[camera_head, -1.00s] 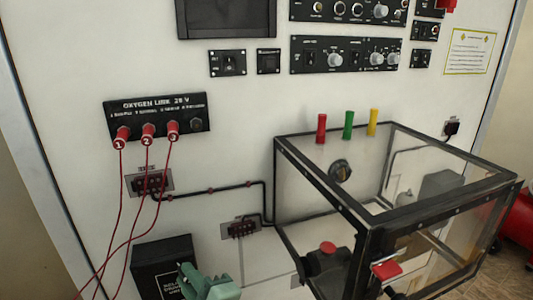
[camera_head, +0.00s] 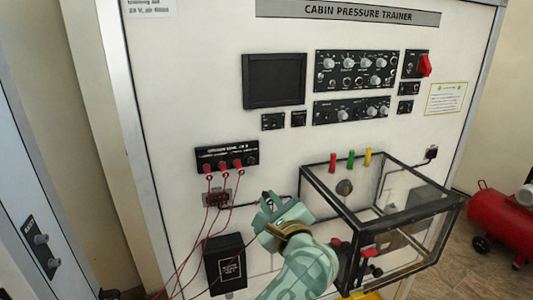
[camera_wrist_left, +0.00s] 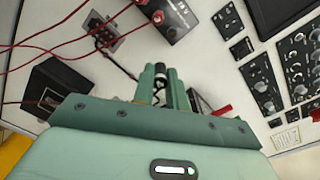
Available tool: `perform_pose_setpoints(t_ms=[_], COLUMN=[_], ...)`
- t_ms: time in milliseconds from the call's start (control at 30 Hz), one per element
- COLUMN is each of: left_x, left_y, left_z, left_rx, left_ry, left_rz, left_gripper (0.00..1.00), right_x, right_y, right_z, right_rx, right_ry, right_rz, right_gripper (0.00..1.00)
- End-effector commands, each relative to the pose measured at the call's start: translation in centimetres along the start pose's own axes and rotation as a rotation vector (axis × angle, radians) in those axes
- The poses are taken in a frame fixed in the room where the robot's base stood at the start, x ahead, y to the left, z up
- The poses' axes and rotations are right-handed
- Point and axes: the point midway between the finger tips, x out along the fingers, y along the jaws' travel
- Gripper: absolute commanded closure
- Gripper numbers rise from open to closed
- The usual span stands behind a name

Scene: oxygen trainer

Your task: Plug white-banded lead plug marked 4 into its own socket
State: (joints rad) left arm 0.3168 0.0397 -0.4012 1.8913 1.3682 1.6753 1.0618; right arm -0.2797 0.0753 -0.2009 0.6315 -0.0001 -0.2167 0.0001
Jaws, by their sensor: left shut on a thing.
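My left gripper (camera_head: 268,205) is in front of the trainer panel, below and right of the oxygen link block (camera_head: 227,156). In the left wrist view the gripper (camera_wrist_left: 160,88) is shut on a dark plug with a pale band (camera_wrist_left: 161,74), which sticks out between the fingers; its number cannot be read. The block also shows in the wrist view (camera_wrist_left: 177,31), apart from the plug. Red plugs (camera_head: 222,167) with red leads fill its three left sockets. The rightmost socket (camera_head: 251,158) looks empty. My right gripper is not in view.
A clear-walled box with a black frame (camera_head: 402,185) stands right of my left gripper. A black box (camera_head: 226,262) is below left. Red leads (camera_head: 200,242) hang left of the gripper. A red air tank (camera_head: 497,214) stands on the floor at right.

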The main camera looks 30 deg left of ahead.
Motion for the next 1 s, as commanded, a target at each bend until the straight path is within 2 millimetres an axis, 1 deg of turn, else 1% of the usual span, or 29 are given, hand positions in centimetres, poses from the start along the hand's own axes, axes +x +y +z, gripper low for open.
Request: perform_pose_setpoints(t_ms=[33,133,200,300,333,633,767,1000], left_x=[0.7,1.6,1.9,2.0,1.9,1.9,3.0,5.5], left_y=[-1.2,-1.8,-2.0,-1.9,-1.9,-1.8,-1.8,-1.8], left_z=[1.6,2.2,2.2,2.1,2.1,2.0,2.0,1.9], left_rx=[0.025,0.063,0.075,0.079,0.079,0.086,0.087,0.087], left_ry=[0.003,0.009,0.011,0.011,0.011,0.013,0.012,0.011], left_rz=[-0.004,-0.013,-0.017,-0.018,-0.018,-0.017,-0.017,-0.017], left_gripper=[1.00,1.00,1.00,1.00,1.00,1.00,1.00,1.00], right_x=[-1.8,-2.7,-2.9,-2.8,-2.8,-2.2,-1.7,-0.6], right_y=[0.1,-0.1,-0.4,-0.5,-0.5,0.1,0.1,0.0], right_z=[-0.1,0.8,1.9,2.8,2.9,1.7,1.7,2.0], right_rx=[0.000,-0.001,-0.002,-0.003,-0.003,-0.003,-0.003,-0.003], right_ry=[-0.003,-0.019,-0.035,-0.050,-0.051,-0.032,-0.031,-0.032], right_rz=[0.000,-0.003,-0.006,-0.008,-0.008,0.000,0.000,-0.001], right_gripper=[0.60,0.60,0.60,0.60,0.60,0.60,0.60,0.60])
